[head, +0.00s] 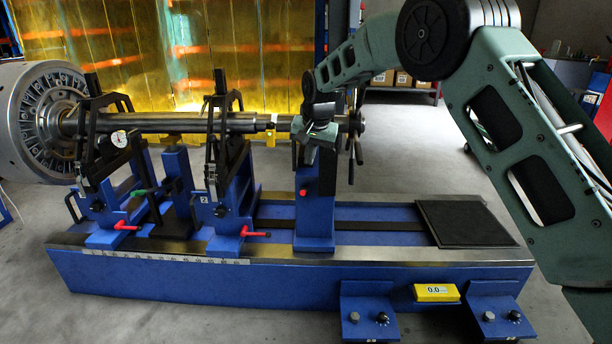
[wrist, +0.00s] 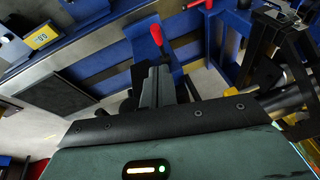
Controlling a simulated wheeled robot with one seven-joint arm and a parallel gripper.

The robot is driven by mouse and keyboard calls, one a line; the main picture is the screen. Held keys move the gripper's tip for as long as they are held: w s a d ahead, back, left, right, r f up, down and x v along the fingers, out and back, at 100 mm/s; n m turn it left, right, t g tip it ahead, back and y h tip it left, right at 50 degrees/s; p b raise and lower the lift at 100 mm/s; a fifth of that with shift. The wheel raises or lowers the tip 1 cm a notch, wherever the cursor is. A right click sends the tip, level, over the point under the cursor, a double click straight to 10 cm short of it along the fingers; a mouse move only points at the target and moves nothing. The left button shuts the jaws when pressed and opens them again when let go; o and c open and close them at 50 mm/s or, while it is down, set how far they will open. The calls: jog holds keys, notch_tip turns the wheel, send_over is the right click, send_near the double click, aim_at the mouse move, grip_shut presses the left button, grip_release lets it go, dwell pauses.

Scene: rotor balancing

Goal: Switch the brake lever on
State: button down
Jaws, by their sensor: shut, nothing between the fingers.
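A red-tipped lever (head: 303,192) sits on the blue post below my gripper; in the wrist view the red-tipped lever (wrist: 157,36) shows just beyond the fingertips. I cannot tell for sure that it is the brake lever, as no label is readable. My gripper (head: 306,160) is shut and empty, beside the upper part of the post. In the wrist view its fingers (wrist: 158,76) are together and point toward the red tip. Whether they touch it is unclear; a small gap seems to show.
Two red clamp levers (head: 126,226) (head: 253,234) are on the stands to the left. A steel shaft (head: 185,122) runs above the blue bed (head: 200,285). A yellow display (head: 436,293) is on the bed's front. A black plate (head: 465,222) lies at the bed's right end.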

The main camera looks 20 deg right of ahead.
aim_at(304, 192)
jog(key=b+x, duration=0.2)
jog(key=x, duration=0.8)
jog(key=shift+s+b, duration=0.15)
jog(key=shift+b, duration=0.15)
